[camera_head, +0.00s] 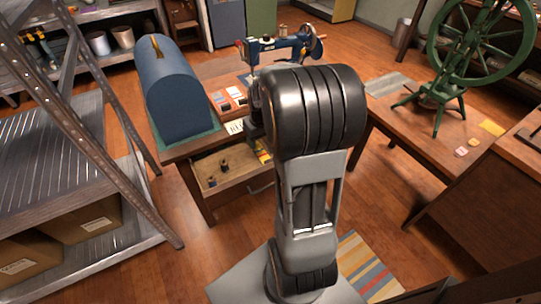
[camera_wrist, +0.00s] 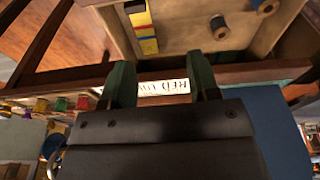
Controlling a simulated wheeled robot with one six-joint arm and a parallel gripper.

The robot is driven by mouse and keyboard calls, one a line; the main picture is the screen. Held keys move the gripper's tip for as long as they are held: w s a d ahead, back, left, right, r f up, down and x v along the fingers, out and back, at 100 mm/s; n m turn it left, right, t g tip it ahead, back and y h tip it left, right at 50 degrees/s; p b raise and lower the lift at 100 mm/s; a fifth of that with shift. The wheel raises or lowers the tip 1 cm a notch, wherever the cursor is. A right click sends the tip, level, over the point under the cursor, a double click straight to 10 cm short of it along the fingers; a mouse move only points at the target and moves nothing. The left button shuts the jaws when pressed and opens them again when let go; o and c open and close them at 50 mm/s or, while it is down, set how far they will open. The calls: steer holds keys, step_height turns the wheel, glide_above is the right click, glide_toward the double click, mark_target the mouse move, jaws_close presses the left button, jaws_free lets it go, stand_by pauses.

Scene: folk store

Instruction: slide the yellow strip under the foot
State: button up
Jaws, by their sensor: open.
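In the wrist view my gripper (camera_wrist: 162,82) is open, its two dark green fingers apart with a white printed card (camera_wrist: 160,87) showing in the gap. I cannot tell whether they touch it. A yellow piece with blue and red parts (camera_wrist: 145,30) lies in the open drawer (camera_wrist: 185,42); I cannot tell if it is the yellow strip. Its yellow edge (camera_head: 263,156) shows in the head view beside my arm. The blue sewing machine (camera_head: 275,48) stands on the table behind my arm. Its foot is hidden, and so is most of my gripper in that view.
A blue domed cover (camera_head: 174,85) stands on the table's left. Thread spools (camera_head: 224,165) sit in the drawer. Small cards (camera_head: 228,99) lie near the machine. A metal shelf (camera_head: 62,140) is at left. A green wheeled machine (camera_head: 470,60) and a yellow piece (camera_head: 491,127) are on the right table.

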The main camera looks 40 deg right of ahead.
steer(key=b, duration=0.2)
glide_toward(269, 161)
steer(key=shift+w+d+f+b, duration=0.1)
steer(key=shift+w+f+b, duration=0.15)
steer(key=shift+f+b, duration=1.1)
steer(key=shift+w+d+f+b, duration=0.1)
steer(key=shift+w+f+b, duration=0.15)
steer(key=shift+f+b, duration=1.05)
steer(key=shift+w+f+b, duration=0.3)
steer(key=shift+f+b, duration=0.45)
steer(key=shift+f, duration=1.15)
steer(key=c, duration=0.6)
steer(key=shift+o, duration=0.2)
steer(key=shift+r, duration=0.15)
steer(key=shift+r+p, duration=1.55)
steer(key=shift+r, duration=0.15)
